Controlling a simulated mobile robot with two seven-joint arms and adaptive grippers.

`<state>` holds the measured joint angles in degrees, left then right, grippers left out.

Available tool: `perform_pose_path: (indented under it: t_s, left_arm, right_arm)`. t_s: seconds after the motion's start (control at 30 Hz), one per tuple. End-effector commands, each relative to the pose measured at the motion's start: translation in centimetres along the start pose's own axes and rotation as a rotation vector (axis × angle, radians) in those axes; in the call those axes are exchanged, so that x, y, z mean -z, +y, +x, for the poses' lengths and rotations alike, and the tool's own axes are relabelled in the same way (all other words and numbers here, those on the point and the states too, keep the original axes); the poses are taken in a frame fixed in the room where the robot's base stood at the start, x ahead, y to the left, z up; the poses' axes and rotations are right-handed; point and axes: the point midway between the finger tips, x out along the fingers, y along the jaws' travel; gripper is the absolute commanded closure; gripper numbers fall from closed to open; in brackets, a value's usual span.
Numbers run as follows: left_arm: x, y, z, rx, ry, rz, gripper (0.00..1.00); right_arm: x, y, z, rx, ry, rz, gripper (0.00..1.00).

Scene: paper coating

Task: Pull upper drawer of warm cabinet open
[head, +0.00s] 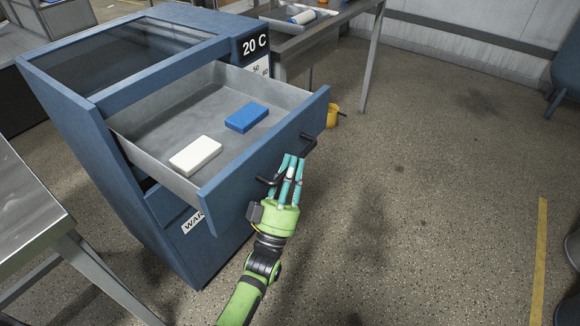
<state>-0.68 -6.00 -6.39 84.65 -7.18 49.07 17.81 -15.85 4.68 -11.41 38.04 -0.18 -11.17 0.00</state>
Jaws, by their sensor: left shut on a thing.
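The blue warm cabinet (125,175) stands at the left, with a "20 C" display at its top right corner and a partly hidden "WAR" label low on its front. Its upper drawer (262,150) is pulled well out and shows its grey metal inside. A white block (195,156) and a blue block (246,117) lie apart on the drawer floor. My left gripper (291,168), green with teal fingers, is at the drawer front, shut on the dark bar handle (308,141). The fingers hide the handle's middle. My right gripper is not in view.
A metal table (30,210) stands close at the lower left. Another table (345,12) with a tray (297,18) stands behind the cabinet, with a yellow object (332,116) on the floor below. The floor to the right is open, with a yellow line (538,260).

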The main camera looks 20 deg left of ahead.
Motion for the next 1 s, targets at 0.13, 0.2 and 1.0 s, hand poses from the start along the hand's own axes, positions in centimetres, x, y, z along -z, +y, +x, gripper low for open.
perform_pose_path:
  t_s: [0.13, 0.2, 1.0]
  left_arm:
    - [0.0, 0.0, 0.0, 0.001, 0.001, 0.003, 1.00]
    - [0.0, 0.0, 0.0, 0.001, 0.002, 0.003, 1.00]
    - [-0.1, -0.1, -5.7, 0.003, -0.005, -0.001, 0.54]
  right_arm:
    - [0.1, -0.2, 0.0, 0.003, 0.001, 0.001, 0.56]
    - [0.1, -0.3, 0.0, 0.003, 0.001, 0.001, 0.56]
    - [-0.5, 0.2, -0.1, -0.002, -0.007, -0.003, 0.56]
